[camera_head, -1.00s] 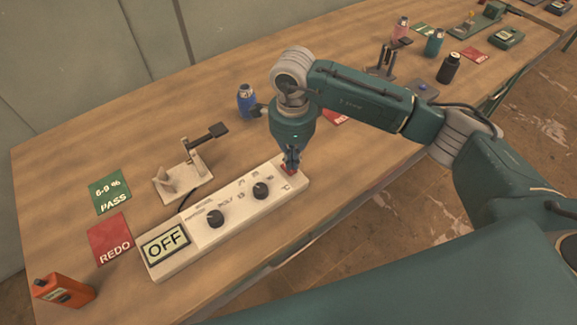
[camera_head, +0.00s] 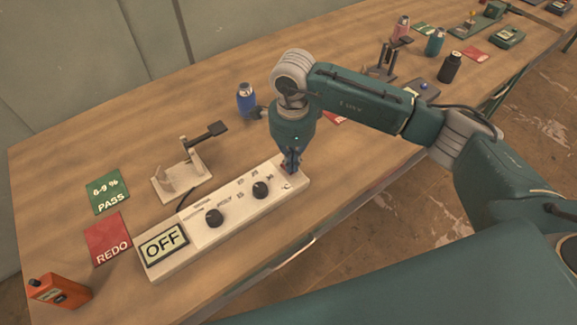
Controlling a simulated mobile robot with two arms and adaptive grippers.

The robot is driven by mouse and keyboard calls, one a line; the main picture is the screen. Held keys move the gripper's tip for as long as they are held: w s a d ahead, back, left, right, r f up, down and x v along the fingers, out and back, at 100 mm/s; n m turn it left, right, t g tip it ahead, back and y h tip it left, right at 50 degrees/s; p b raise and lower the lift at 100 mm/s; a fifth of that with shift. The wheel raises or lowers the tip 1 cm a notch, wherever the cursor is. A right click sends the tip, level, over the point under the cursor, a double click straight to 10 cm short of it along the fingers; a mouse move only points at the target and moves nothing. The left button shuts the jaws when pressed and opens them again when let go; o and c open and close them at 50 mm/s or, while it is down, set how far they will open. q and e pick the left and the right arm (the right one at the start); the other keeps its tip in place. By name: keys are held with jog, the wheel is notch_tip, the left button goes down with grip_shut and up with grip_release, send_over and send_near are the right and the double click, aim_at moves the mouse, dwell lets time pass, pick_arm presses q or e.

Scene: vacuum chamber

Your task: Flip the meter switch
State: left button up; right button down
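The meter is a long white panel box (camera_head: 236,215) lying along the table's front part. Its display (camera_head: 163,245) at the left end reads OFF, and two black knobs (camera_head: 260,190) stand on its top. My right gripper (camera_head: 290,170) points down at the meter's right end, with its fingertips at or just above the surface. My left gripper is not in view.
A white stand with a black lever (camera_head: 182,176) is behind the meter. A green PASS card (camera_head: 107,192), a red REDO card (camera_head: 108,238) and an orange device (camera_head: 59,291) lie at left. A blue bottle (camera_head: 246,100) stands behind my gripper. More bottles and devices are farther back.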

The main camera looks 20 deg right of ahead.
jog(key=shift+f+b, duration=0.45)
jog(key=shift+f, duration=0.1)
jog(key=shift+s+r, duration=0.1)
jog(key=shift+r, duration=0.05)
jog(key=shift+r+p, duration=0.55)
jog(key=shift+r, duration=0.3)
jog(key=shift+r+p, duration=1.05)
jog(key=shift+r, duration=1.55)
